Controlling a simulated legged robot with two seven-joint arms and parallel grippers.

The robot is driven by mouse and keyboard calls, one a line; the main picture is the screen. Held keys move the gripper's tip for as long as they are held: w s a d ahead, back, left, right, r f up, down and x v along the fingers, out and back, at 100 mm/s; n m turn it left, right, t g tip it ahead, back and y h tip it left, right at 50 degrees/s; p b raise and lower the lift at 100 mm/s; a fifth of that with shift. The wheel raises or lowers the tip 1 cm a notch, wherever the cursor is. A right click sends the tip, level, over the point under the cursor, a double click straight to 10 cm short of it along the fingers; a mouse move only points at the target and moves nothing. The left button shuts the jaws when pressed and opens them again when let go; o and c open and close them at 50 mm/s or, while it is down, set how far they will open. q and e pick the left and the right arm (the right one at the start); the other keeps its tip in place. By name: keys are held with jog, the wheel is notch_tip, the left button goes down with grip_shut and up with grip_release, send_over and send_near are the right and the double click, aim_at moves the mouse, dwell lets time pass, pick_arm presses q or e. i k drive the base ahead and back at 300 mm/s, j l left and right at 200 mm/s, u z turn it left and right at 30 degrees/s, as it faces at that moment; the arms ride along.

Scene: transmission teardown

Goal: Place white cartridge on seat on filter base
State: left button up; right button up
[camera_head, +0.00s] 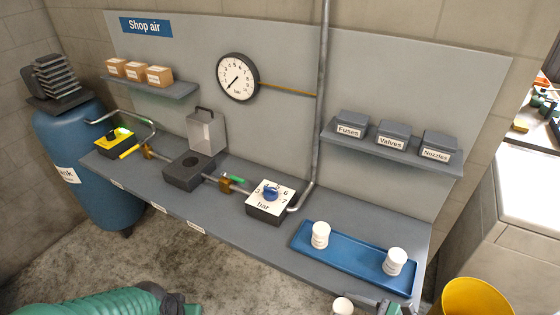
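The filter base appears to be the dark block (183,180) on the bench, with a round seat opening in its top; nothing white shows in the opening. One white cartridge (320,236) stands upright at the left of the blue tray (353,254). A second white cartridge (396,262) stands at the tray's right. A white rounded object (343,306) is cut off by the bottom edge; I cannot tell whether it is held. My green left arm lies at the lower left, its fingertips out of view. Grey and green parts near the bottom right may be my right gripper (388,309), mostly cut off.
A yellow bin (473,299) stands at the lower right. A shelf with boxes overhangs the tray.

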aim_at(190, 162)
jog(key=i+j, duration=0.15)
jog(key=j, duration=0.25)
jog(key=i+j+z, duration=0.1)
jog(key=j, duration=0.3)
jog(key=i+j+z, duration=0.1)
jog(key=j, duration=0.3)
jog(key=i+j, duration=0.2)
jog(key=j, duration=0.25)
jog(key=i+j+z, duration=0.1)
jog(key=j, duration=0.3)
jog(key=i+j, duration=0.1)
jog(key=j, duration=0.35)
jog(key=z, duration=0.05)
